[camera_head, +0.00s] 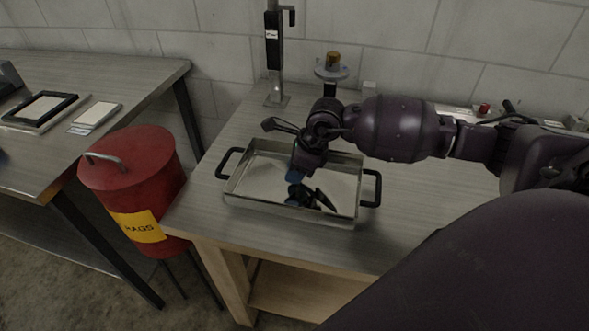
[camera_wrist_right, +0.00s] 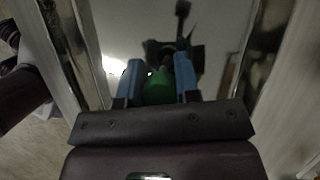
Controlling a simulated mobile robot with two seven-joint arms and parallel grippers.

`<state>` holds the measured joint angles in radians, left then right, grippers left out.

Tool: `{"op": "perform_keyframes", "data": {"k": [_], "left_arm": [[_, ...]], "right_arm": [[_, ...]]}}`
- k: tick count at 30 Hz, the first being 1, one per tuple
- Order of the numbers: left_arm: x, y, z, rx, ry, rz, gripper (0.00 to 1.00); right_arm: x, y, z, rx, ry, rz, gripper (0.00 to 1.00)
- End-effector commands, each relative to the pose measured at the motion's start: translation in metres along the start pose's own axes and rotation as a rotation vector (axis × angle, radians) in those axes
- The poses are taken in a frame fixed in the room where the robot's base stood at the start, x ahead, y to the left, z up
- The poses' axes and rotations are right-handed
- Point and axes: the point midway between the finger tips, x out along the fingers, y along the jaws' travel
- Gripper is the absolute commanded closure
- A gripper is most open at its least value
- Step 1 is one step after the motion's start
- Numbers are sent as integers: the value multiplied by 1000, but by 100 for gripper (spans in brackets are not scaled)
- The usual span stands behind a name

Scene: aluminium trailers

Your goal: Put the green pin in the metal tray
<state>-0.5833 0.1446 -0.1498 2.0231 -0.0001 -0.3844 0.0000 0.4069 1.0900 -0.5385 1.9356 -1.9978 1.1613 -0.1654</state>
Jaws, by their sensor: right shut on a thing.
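The metal tray (camera_head: 285,211) is a shallow, shiny rectangular pan with black handles at both ends, on the right-hand worktable. My right gripper (camera_head: 297,177) reaches down over the tray's inside, fingers pointing at its floor. In the right wrist view the green pin (camera_wrist_right: 158,90) sits between the blue fingers of the gripper (camera_wrist_right: 158,66), which are shut on it. The tray's mirror-like floor (camera_wrist_right: 220,35) lies beyond the fingertips with dark reflections on it. I cannot tell whether the pin touches the floor. The pin is hidden in the head view. My left gripper is not in view.
The worktable (camera_head: 208,190) has clear room left of and in front of the tray. A red rag bin (camera_head: 130,175) stands between this table and the left one (camera_head: 110,75).

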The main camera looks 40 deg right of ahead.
Motion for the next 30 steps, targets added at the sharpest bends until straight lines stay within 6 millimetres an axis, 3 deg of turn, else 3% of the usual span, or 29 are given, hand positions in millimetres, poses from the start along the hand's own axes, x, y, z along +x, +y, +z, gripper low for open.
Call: {"op": "perform_keyframes", "data": {"k": [11,12,16,25,30], "left_arm": [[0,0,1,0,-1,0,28],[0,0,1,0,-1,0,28],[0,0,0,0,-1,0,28],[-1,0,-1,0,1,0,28],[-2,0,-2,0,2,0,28]], "right_arm": [[3,0,-1,0,0,-1,96],[2,0,-1,0,0,-1,64],[2,0,-1,0,0,-1,44],[0,0,0,0,-1,-2,44],[-15,-1,0,-1,1,-4,44]]}}
